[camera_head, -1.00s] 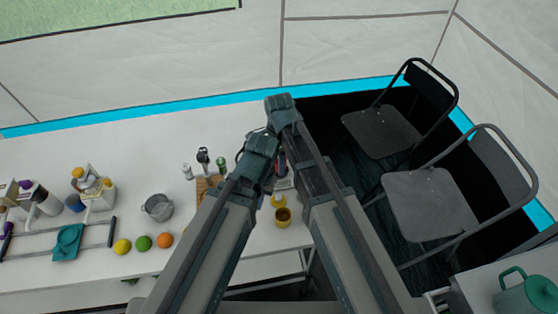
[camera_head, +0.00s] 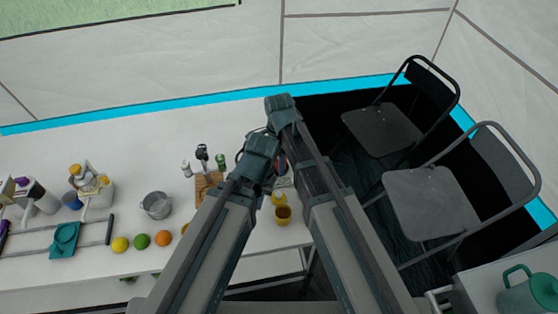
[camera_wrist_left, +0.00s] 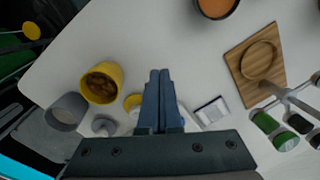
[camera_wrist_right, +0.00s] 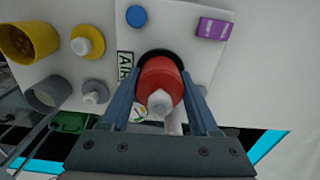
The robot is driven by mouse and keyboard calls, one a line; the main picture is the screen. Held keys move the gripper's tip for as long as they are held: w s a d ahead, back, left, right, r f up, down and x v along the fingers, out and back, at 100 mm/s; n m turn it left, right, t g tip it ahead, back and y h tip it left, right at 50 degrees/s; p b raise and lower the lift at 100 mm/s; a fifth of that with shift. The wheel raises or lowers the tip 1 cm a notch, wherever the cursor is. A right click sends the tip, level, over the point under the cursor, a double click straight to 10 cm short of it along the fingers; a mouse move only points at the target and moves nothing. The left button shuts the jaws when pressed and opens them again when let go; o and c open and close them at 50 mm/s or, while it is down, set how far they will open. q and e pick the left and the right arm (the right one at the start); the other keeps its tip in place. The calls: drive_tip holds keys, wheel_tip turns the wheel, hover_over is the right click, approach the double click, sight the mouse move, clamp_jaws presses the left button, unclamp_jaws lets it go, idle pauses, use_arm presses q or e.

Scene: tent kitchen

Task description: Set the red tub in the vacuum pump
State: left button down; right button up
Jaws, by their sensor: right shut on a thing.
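In the right wrist view, the red tub (camera_wrist_right: 150,76) with a white knob-like part sits between the fingers of my right gripper (camera_wrist_right: 159,80), which is shut on it. The tub overlaps a dark round opening in a white panel marked "AIR" (camera_wrist_right: 125,66), which looks like the vacuum pump. I cannot tell how deep the tub sits in the opening. My left gripper (camera_wrist_left: 159,72) is shut and empty above the white table.
A yellow cup (camera_head: 283,214) stands near the table's right edge. A wooden board (camera_wrist_left: 236,68) is close to my left gripper. A metal bucket (camera_head: 156,204), a lemon (camera_head: 120,244) and a lime (camera_head: 141,241) are at left. Folding chairs (camera_head: 425,200) stand at right.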

drive_tip(key=o, duration=0.7)
use_arm(q)
drive_tip(key=shift+r, duration=0.1)
use_arm(e)
drive_tip(key=shift+r, duration=0.1)
wheel_tip(320, 180, up, 11)
drive_tip(key=p, duration=1.1)
use_arm(q)
wheel_tip(320, 180, up, 11)
